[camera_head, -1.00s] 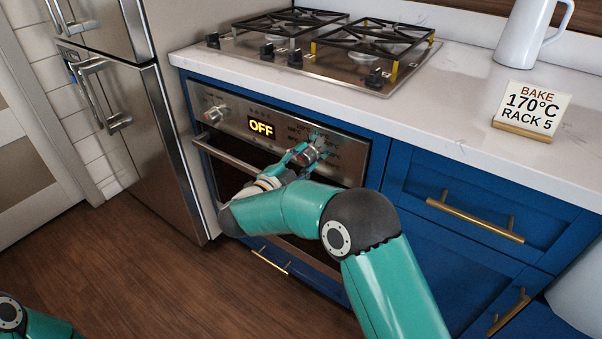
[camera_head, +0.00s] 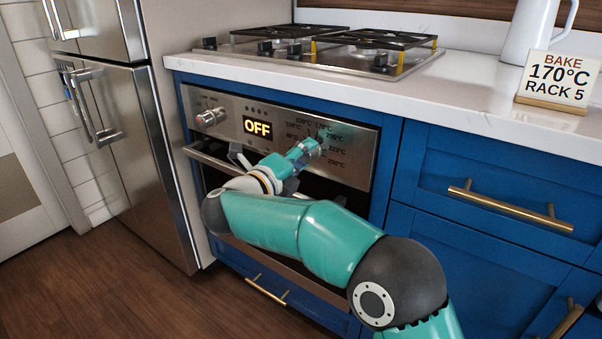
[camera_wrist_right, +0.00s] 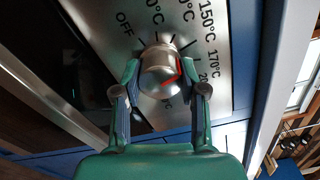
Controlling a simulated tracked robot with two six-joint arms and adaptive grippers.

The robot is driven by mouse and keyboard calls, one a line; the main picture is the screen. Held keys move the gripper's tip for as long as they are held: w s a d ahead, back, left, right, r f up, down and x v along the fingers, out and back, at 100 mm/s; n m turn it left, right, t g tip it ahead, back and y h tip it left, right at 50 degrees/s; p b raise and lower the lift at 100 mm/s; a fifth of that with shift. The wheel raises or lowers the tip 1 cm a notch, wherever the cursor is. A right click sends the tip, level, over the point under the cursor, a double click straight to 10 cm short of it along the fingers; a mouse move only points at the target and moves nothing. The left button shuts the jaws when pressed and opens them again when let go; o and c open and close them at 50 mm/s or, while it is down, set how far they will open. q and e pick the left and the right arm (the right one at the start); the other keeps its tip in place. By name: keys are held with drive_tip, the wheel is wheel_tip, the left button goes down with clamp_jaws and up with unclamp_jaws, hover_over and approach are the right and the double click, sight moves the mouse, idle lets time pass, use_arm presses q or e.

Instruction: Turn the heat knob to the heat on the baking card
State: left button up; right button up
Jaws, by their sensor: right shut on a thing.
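The silver heat knob (camera_wrist_right: 158,72) is on the oven's control panel (camera_head: 355,150), with temperature marks around it. My right gripper (camera_wrist_right: 163,80) is shut on it, one finger on each side. In the head view, my right gripper (camera_head: 303,152) hides most of the knob. A red line on the knob lies on its side toward the 170°C mark; its exact reading is unclear. The oven display (camera_head: 257,128) reads OFF. The baking card (camera_head: 558,80) reads BAKE 170°C RACK 5 and stands on the counter at the right. My left gripper is out of view.
A second knob (camera_head: 210,117) is left of the display. The oven handle (camera_head: 215,160) runs below the panel, close under my right wrist. The gas hob (camera_head: 330,55) is on the counter above. A brass drawer handle (camera_head: 510,207) sticks out at the right.

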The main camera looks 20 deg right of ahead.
drive_tip(key=m+b, duration=0.1)
drive_tip(key=f+m+b, duration=0.1)
drive_tip(key=shift+s+d+m+b, duration=0.1)
drive_tip(key=shift+d+m+b, duration=0.1)
drive_tip(key=shift+m+b, duration=0.2)
drive_tip(key=shift+r+m+b, duration=0.2)
drive_tip(key=shift+m+b, duration=0.7)
drive_tip(key=shift+m, duration=0.6)
drive_tip(key=o, duration=1.1)
drive_tip(key=shift+r, duration=0.1)
drive_tip(key=shift+o, duration=0.2)
drive_tip(key=shift+a, duration=0.1)
drive_tip(key=shift+r, duration=0.1)
